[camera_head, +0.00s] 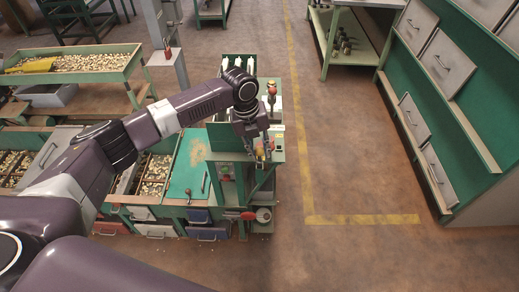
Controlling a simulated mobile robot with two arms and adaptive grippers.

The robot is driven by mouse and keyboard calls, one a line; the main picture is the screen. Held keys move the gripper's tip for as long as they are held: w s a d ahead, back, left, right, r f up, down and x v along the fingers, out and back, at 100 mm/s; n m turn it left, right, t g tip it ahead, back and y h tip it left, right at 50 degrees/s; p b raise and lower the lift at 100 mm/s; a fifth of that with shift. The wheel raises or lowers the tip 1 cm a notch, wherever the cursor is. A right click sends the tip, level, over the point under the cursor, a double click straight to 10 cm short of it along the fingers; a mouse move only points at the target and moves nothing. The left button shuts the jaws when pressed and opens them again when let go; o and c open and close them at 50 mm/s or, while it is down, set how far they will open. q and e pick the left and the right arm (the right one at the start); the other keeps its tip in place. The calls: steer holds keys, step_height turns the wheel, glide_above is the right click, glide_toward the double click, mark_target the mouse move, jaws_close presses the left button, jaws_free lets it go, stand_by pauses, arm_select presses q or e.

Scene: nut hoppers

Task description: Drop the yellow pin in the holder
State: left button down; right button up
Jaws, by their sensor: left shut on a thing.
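My left gripper (258,148) reaches in from the left over the small green workstation (276,150) near the middle of the view. It is shut on a small yellow thing, which looks like the yellow pin (262,153), just above or at the station's top. The fingers partly cover the pin, and its exact tilt is too small to tell. I cannot clearly make out the holder; the gripper and arm hide part of the station. My right gripper is not in view.
A red-topped part (271,88) stands on the station behind the gripper. A green bench top (188,165) with tools lies to the left, beside bins of nuts (155,175). A green hopper cabinet (440,90) stands at right. The brown floor (350,150) between is clear.

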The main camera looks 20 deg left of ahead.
arm_select(q)
steer(key=shift+f+b, duration=0.45)
steer(key=shift+f, duration=0.55)
steer(key=c, duration=1.6)
jaws_free()
steer(key=shift+r, duration=0.1)
steer(key=r, duration=0.4)
steer(key=a+r, duration=0.1)
steer(key=r, duration=0.2)
steer(key=s+a+r, duration=0.1)
steer(key=r, duration=0.3)
steer(key=shift+r, duration=0.35)
